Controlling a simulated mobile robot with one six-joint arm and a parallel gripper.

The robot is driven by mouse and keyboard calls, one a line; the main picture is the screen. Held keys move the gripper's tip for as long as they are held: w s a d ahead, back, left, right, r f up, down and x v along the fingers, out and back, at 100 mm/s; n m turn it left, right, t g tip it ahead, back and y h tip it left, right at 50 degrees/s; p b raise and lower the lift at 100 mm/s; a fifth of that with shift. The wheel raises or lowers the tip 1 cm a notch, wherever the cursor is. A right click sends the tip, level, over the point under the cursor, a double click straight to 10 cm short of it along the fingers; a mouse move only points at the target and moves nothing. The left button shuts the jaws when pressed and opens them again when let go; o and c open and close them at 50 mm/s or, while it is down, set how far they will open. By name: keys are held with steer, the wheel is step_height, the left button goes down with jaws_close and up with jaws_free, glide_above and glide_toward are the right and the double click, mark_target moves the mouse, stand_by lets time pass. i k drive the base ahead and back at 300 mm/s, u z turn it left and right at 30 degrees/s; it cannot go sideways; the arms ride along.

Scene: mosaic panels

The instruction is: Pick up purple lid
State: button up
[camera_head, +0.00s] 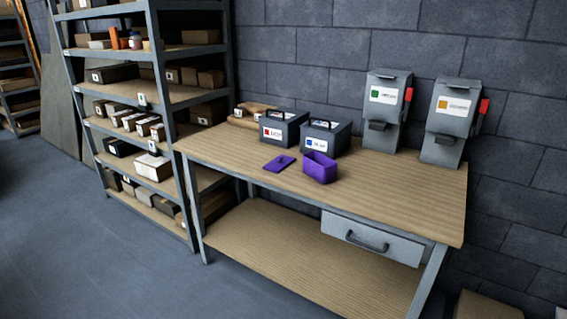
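The purple lid (279,163) lies flat on the wooden workbench top (395,190). It is a small flat piece with a raised knob. An open purple box (320,168) stands just to its right, with a small gap between them. My gripper is not in view.
Two dark boxes with handles, one with a red label (283,129) and one with a blue label (326,138), stand behind the lid. Two grey dispensers (385,108) (453,120) stand at the back right. A loaded shelf (150,95) is at left. The bench's right front is clear.

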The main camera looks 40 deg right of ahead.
mark_target(281, 162)
steer(key=u, duration=0.05)
steer(key=i, duration=1)
steer(key=z, duration=0.05)
